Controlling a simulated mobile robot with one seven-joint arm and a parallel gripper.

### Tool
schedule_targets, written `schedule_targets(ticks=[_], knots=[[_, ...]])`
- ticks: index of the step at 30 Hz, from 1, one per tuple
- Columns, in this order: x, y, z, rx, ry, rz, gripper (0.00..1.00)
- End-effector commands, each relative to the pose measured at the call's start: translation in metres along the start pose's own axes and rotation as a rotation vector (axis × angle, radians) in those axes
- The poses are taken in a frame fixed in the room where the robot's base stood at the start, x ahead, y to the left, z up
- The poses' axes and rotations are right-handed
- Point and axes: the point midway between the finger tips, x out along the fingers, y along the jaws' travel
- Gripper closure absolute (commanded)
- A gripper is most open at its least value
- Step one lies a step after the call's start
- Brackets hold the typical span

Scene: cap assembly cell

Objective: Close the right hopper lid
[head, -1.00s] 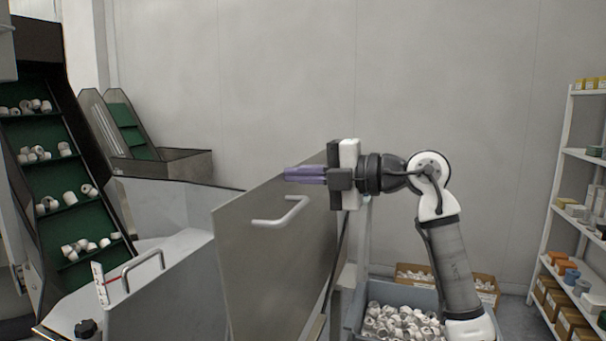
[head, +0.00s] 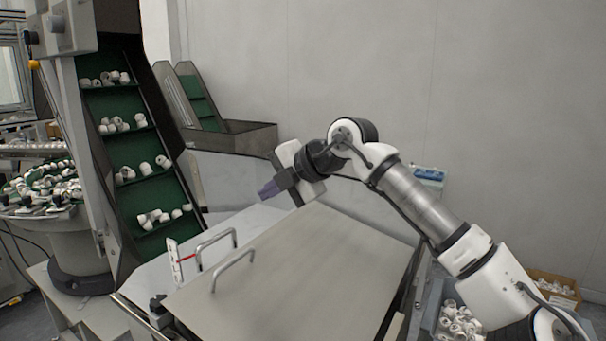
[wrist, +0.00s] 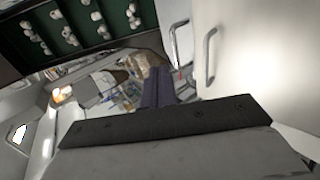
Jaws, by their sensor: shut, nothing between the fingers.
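The right hopper lid (head: 310,275) is a flat grey metal panel with a bar handle (head: 233,268) near its left edge. It lies low and close to flat; I cannot tell whether it rests fully on the hopper rim. In the wrist view the lid (wrist: 262,55) fills the upper right, with its handle (wrist: 209,57) beside the fingers. My gripper (head: 266,190) has purple fingers, shut and empty, above the lid's far left corner. The fingers (wrist: 157,86) also show in the wrist view. I see no clear contact with the lid.
The left lid's handle (head: 216,241) stands just left of the right lid. A red-marked white strip (head: 174,262) is beside it. A green conveyor (head: 145,170) with white caps rises at the left. A carton (head: 552,287) and a bin of caps (head: 458,322) are at the lower right.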

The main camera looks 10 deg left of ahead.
Motion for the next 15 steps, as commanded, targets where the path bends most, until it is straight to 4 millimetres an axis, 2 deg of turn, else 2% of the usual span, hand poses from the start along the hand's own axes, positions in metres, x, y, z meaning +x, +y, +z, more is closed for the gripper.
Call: schedule_targets(ticks=[1,6,12,15], knots=[[0.019,-0.005,-0.001,-0.002,0.002,-0.002,1.00],[0.068,-0.014,-0.001,-0.004,-0.001,-0.127,1.00],[0.113,-0.033,0.000,-0.002,-0.001,-0.266,1.00],[0.129,-0.043,0.000,0.000,0.001,-0.281,1.00]])
